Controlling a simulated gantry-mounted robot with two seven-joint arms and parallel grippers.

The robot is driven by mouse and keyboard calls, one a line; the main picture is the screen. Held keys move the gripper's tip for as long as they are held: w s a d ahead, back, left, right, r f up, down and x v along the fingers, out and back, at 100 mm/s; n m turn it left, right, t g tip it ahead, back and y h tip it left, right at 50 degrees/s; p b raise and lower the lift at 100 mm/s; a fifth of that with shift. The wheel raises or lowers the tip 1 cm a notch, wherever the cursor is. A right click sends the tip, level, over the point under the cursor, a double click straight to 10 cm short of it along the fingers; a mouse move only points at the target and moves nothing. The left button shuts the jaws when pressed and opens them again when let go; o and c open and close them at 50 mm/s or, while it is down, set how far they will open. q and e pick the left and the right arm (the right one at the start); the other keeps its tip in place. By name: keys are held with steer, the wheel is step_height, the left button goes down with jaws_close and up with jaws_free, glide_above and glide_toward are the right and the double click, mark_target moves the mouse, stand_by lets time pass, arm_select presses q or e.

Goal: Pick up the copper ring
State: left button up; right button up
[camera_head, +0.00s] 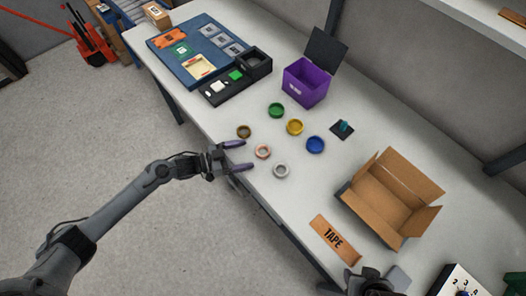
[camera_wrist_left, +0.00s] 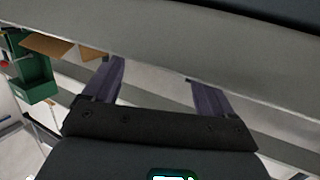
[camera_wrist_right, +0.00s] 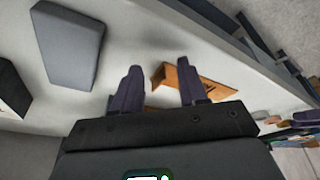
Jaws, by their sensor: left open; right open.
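The copper ring (camera_head: 263,152) lies flat on the white table near its front edge, pinkish copper in the head view. My left gripper (camera_head: 248,155) is open and empty, its two purple fingers just left of the ring and pointing at it. The ring is not between the fingertips. In the left wrist view the left gripper (camera_wrist_left: 155,72) shows open fingers below the table edge, with no ring in sight. My right gripper (camera_wrist_right: 160,66) is open and empty in the right wrist view, above the table near the brown TAPE piece (camera_wrist_right: 205,84).
Near the copper ring lie a brown ring (camera_head: 243,132), a silver ring (camera_head: 281,171), a yellow ring (camera_head: 295,127), a green ring (camera_head: 276,110) and a blue ring (camera_head: 315,145). A purple box (camera_head: 305,88) stands behind; an open cardboard box (camera_head: 385,205) stands right.

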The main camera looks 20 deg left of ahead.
mark_target(258, 152)
arm_select(q)
steer(key=shift+x, duration=2.7)
steer(key=shift+s, duration=0.1)
steer(key=shift+c, duration=0.4)
steer(key=c, duration=1.2)
